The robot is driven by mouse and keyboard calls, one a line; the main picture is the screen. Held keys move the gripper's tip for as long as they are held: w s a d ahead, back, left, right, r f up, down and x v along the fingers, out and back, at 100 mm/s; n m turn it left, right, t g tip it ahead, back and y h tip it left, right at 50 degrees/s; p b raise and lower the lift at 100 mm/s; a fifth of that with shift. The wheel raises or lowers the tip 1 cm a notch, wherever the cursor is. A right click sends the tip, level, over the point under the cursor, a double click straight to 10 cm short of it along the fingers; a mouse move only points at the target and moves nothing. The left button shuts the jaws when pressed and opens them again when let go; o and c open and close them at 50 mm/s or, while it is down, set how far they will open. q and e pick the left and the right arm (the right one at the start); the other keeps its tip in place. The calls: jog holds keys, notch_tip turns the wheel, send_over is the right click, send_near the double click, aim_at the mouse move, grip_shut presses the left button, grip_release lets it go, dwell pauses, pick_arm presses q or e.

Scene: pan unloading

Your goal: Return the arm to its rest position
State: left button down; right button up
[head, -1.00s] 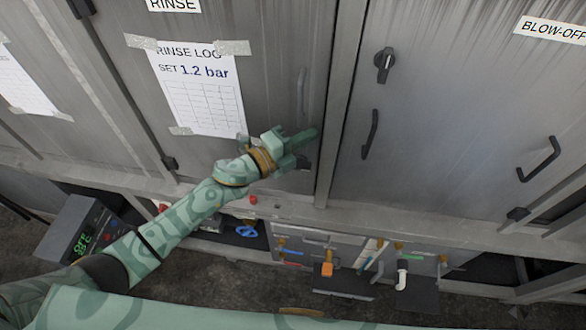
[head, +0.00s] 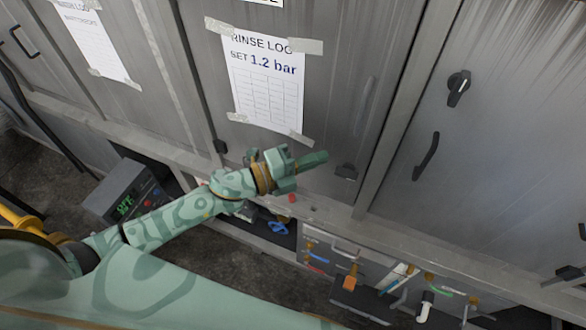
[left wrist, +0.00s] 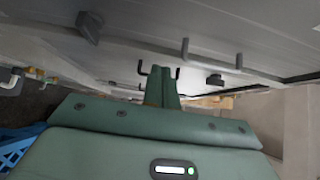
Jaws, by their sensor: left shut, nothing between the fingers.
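My left gripper (head: 318,160) is green, shut and empty. In the left wrist view the closed fingers (left wrist: 162,88) point away from the camera, with nothing held. My right gripper is not in view.
A grey control box with a green display (head: 125,190) stands left of my arm. Below the cabinet are hoses and valves, including an orange piece (head: 351,278) and a white elbow pipe (head: 425,308). Door handles (head: 427,157) stick out. A blue crate (left wrist: 18,145) shows in the left wrist view.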

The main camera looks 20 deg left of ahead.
pick_arm(q)
jog(key=s+a+f+n+y+b, duration=0.1)
jog(key=a+f+n+y+b, duration=0.1)
jog(key=a+f+n+y, duration=1.1)
jog(key=s+a+f+n+g, duration=0.1)
jog(key=s+a+f, duration=0.15)
jog(key=f, duration=0.35)
jog(key=s+a+f+n+b, duration=0.1)
jog(key=s+a+f, duration=0.1)
jog(key=a+f, duration=0.35)
jog(key=s+a+f+n+g, duration=0.1)
jog(key=s+f, duration=0.2)
jog(key=f, duration=0.4)
jog(key=s+a+f+n+g+y+b, duration=0.1)
jog(key=s+f+n+g+b, duration=0.35)
jog(key=s+f, duration=1.25)
jog(key=s+d+f+n+g, duration=0.1)
jog(key=s+d, duration=0.3)
jog(key=s, duration=0.4)
jog(key=s+d+f+n+g, duration=0.2)
jog(key=s+d+f+g, duration=0.1)
jog(key=s, duration=0.5)
jog(key=shift+s+d+f+g+h+b, duration=0.15)
jog(key=shift+d+f+g+h+b, duration=0.2)
jog(key=shift+f, duration=0.4)
